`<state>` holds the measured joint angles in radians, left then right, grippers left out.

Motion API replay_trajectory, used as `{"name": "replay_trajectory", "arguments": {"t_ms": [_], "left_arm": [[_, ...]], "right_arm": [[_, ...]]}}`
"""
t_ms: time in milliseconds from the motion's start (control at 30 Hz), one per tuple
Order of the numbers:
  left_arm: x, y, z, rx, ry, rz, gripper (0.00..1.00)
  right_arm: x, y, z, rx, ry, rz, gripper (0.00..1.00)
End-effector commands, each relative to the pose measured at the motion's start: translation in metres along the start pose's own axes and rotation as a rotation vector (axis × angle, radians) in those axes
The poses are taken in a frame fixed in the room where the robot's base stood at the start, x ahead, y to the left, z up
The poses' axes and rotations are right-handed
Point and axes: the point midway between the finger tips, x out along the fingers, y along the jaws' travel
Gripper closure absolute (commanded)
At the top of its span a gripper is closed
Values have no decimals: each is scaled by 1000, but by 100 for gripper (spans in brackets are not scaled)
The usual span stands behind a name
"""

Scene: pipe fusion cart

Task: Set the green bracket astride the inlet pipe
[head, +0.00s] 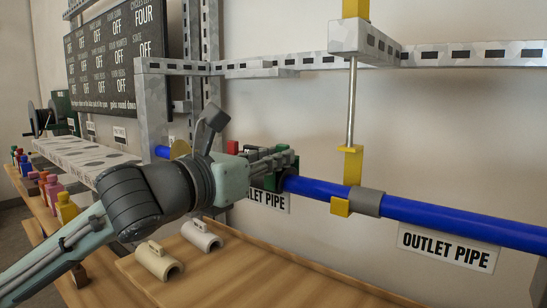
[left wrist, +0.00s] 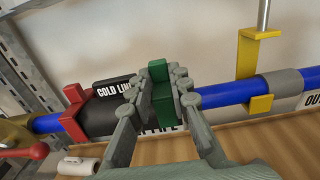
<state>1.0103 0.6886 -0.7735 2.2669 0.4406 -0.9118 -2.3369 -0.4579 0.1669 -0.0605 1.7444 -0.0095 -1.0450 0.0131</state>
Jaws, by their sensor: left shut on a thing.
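My left gripper (head: 284,158) is shut on the green bracket (left wrist: 160,96), which stands between its fingers in the left wrist view. In the head view a green part of the bracket (head: 282,181) shows below the fingers, by the blue pipe (head: 315,188). The bracket is at the right end of a dark sleeve (left wrist: 103,112) lettered "COLD LIN…". The fingers hide where bracket and pipe meet, so I cannot tell whether it is seated astride. A red bracket (left wrist: 73,113) sits at the sleeve's left end. My right gripper is not in view.
A yellow clamp (head: 352,168) hangs on a rod by a grey collar (head: 367,201) on the pipe. Two cream half-shell parts (head: 160,262) lie on the wooden top (head: 240,285). A bluish-grey frame (head: 440,55) crosses above. Several coloured pieces stand at the left.

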Motion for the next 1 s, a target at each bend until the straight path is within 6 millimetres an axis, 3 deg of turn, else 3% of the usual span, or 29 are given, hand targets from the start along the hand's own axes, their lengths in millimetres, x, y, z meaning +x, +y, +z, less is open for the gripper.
{"name": "replay_trajectory", "arguments": {"t_ms": [1000], "left_arm": [[0,0,-6,0,0,0,97]], "right_arm": [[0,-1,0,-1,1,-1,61]]}}
